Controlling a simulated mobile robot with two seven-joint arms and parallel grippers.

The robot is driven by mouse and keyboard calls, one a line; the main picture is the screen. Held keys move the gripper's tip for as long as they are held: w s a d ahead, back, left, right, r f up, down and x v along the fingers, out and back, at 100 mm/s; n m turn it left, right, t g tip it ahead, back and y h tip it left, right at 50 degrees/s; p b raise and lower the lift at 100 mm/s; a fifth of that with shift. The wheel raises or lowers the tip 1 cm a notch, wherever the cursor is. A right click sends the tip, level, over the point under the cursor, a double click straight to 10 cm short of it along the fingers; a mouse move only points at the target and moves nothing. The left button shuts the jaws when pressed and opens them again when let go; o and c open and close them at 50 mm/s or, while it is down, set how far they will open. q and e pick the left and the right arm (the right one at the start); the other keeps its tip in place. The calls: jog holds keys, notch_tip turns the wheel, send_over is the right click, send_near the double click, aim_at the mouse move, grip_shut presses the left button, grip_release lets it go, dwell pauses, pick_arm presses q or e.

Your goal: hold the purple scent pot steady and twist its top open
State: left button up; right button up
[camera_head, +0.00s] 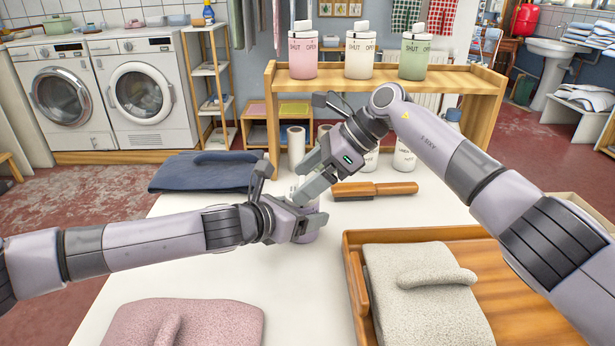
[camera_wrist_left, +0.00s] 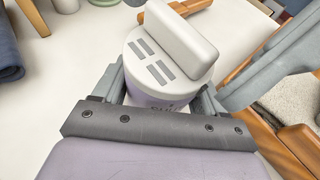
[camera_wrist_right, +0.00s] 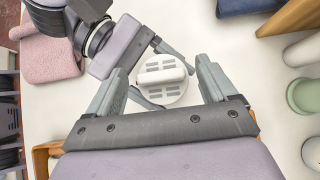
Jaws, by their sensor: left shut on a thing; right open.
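The purple scent pot (camera_head: 307,236) stands on the white table, mostly hidden by my grippers in the head view. In the left wrist view the pot (camera_wrist_left: 149,98) has a pale top with grey slots and a raised bar handle (camera_wrist_left: 181,38). My left gripper (camera_head: 308,222) is shut on the pot's body from the side. My right gripper (camera_head: 318,184) is open above the pot. In the right wrist view the slotted top (camera_wrist_right: 161,80) and its bar lie between and beyond the right fingers, apart from them.
A wooden shelf (camera_head: 452,79) behind holds pink (camera_head: 303,58), white (camera_head: 360,58) and green (camera_head: 413,60) pots. A brush (camera_head: 375,190) lies right of my grippers. A wooden tray (camera_head: 358,290) with grey cloth is front right; pink cloth (camera_head: 190,325) and blue cloth (camera_head: 205,172) lie left.

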jog(key=c, duration=1.1)
jog(key=shift+w+f+n+g, duration=0.1)
jog(key=shift+w+n+g, duration=0.05)
jog(key=shift+n+g, duration=0.2)
jog(key=shift+d+n+g, duration=0.1)
jog(key=shift+n+g, duration=0.25)
jog(key=shift+n, duration=0.1)
jog(key=o, duration=1.1)
jog(key=v, duration=0.7)
jog(key=shift+r, duration=0.3)
